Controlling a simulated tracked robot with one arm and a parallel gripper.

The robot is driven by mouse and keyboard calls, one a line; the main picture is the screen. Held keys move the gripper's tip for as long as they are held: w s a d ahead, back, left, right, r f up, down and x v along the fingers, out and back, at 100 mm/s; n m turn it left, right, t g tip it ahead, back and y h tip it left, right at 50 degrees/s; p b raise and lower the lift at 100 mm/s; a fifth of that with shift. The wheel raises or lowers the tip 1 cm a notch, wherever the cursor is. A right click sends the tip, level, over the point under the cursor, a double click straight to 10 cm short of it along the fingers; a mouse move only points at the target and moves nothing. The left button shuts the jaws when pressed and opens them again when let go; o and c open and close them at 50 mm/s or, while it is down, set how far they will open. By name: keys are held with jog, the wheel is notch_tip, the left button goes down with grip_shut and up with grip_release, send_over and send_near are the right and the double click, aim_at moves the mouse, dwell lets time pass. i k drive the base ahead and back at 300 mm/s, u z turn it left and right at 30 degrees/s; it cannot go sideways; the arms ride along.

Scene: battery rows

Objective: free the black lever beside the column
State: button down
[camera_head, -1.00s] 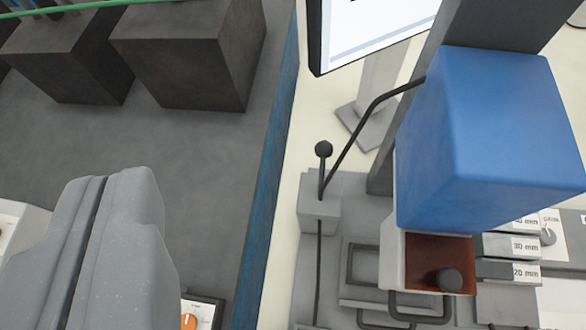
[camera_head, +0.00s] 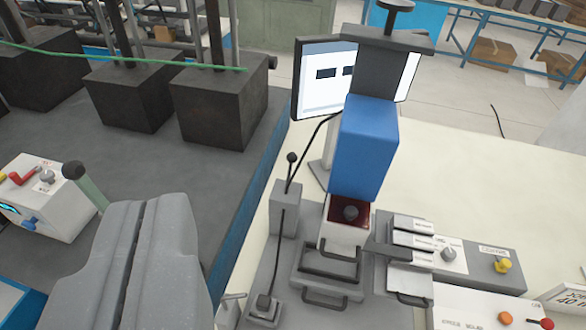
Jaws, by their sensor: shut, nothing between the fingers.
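The black lever (camera_head: 291,158) is a thin upright rod with a round knob, standing on a small grey box (camera_head: 286,208) to the left of the dark grey column (camera_head: 376,75). A black cable (camera_head: 313,138) runs from near the blue block (camera_head: 366,150) on the column down to the lever's foot. It continues down the front of the box to a small socket (camera_head: 264,307). Whether the cable is looped around the lever or only passes beside it, I cannot tell. My gripper (camera_head: 150,204) is shut and empty at lower left, apart from lever and cable.
A monitor (camera_head: 318,80) stands behind the column. A grey unit with a yellow knob (camera_head: 503,264) lies right of it. Dark blocks (camera_head: 215,112) with a green line (camera_head: 140,61) across them stand at left. A white device (camera_head: 45,205) stands beside my gripper.

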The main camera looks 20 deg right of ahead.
aim_at(292, 157)
jog(key=z, duration=0.05)
jog(key=k, duration=0.3)
jog(key=u, duration=0.25)
jog(key=i, duration=1.3)
jog(key=z, duration=0.4)
